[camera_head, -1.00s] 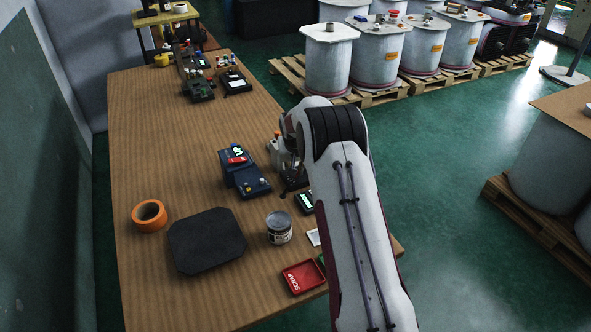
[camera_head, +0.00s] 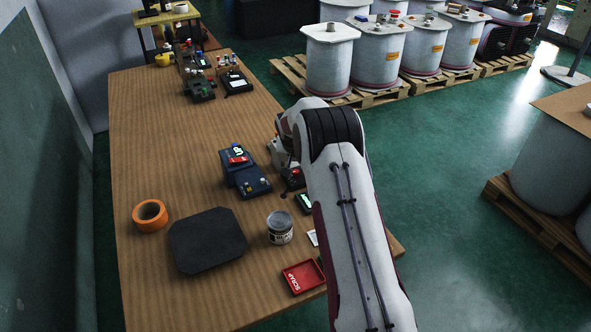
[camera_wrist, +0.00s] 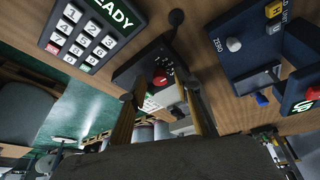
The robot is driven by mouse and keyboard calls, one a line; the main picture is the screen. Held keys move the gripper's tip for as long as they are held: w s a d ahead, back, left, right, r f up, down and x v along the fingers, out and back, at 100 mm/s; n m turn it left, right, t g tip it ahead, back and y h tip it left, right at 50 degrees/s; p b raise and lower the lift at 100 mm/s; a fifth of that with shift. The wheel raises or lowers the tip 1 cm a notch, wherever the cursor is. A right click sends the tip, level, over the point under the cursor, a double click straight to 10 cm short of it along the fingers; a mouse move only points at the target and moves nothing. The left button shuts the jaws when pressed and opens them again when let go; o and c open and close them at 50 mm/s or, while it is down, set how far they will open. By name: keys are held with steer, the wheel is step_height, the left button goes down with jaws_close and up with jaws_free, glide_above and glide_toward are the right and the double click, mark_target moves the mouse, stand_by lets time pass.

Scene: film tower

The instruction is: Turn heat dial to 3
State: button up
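A red knob (camera_wrist: 160,79), which looks like the heat dial, sits on a dark panel (camera_wrist: 130,74) in the wrist view. The panel and the red knob (camera_head: 295,172) also show in the head view, left of my arm. My gripper (camera_wrist: 161,92) is open and empty in the wrist view. Its two fingers stand on either side of the red knob in the picture; I cannot tell how far off they are. In the head view my fingers are mostly hidden by the arm.
A keypad with a READY display (camera_wrist: 80,35) and a blue device with a ZERO button (camera_wrist: 235,60) flank the panel. On the table (camera_head: 170,110) are a can (camera_head: 279,228), a red scrap tray (camera_head: 303,277), orange tape (camera_head: 149,215) and a black mat (camera_head: 207,240).

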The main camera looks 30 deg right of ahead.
steer(key=shift+r, duration=0.1)
stand_by(0.3)
steer(key=v, duration=1.1)
steer(key=shift+s+r, duration=0.2)
steer(key=shift+r, duration=0.15)
steer(key=shift+a, duration=0.1)
stand_by(0.5)
steer(key=s+a+f+n+g, duration=0.1)
steer(key=s+a+f+g, duration=0.15)
steer(key=s, duration=0.55)
steer(key=s+a+r+n+t, duration=0.1)
steer(key=s+a+r, duration=0.4)
steer(key=s, duration=0.7)
steer(key=s+a+r+n+t+y, duration=0.1)
steer(key=s+a+r, duration=0.5)
steer(key=s, duration=0.6)
steer(key=s+a+r+n+t+y, duration=0.1)
steer(key=s+a+r+n+t, duration=0.1)
steer(key=s+a+r, duration=0.3)
steer(key=shift+s+a+r, duration=0.3)
steer(key=shift+s+r, duration=1.65)
steer(key=shift+s, duration=2.1)
